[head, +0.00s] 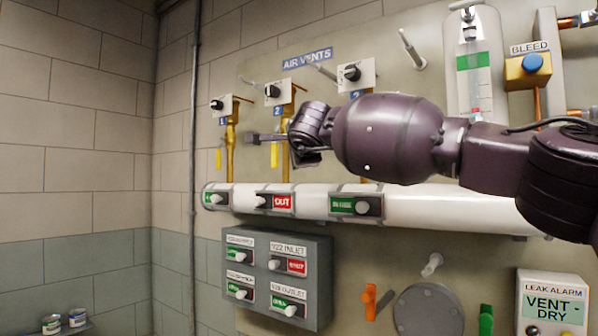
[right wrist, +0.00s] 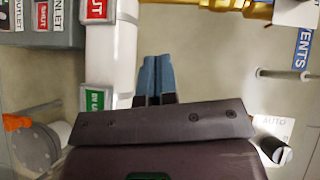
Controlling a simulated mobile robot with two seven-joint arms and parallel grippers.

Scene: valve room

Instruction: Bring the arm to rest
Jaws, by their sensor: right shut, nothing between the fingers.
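My right arm (head: 390,135) reaches in from the right across the panel. Its gripper (head: 253,138) points left, in front of the yellow pipes under the air vents. In the right wrist view the blue fingertips (right wrist: 155,75) are together with nothing between them. The white pipe (right wrist: 112,50) runs beside them in that view; I cannot tell the gap in depth. My left gripper is not in view.
The wall panel carries air vent knobs (head: 272,91), a white horizontal pipe (head: 440,207) and a grey switch box (head: 278,318). A bleed button (head: 532,63) and a leak alarm box (head: 552,303) are at the right. Cans (head: 77,318) stand lower left.

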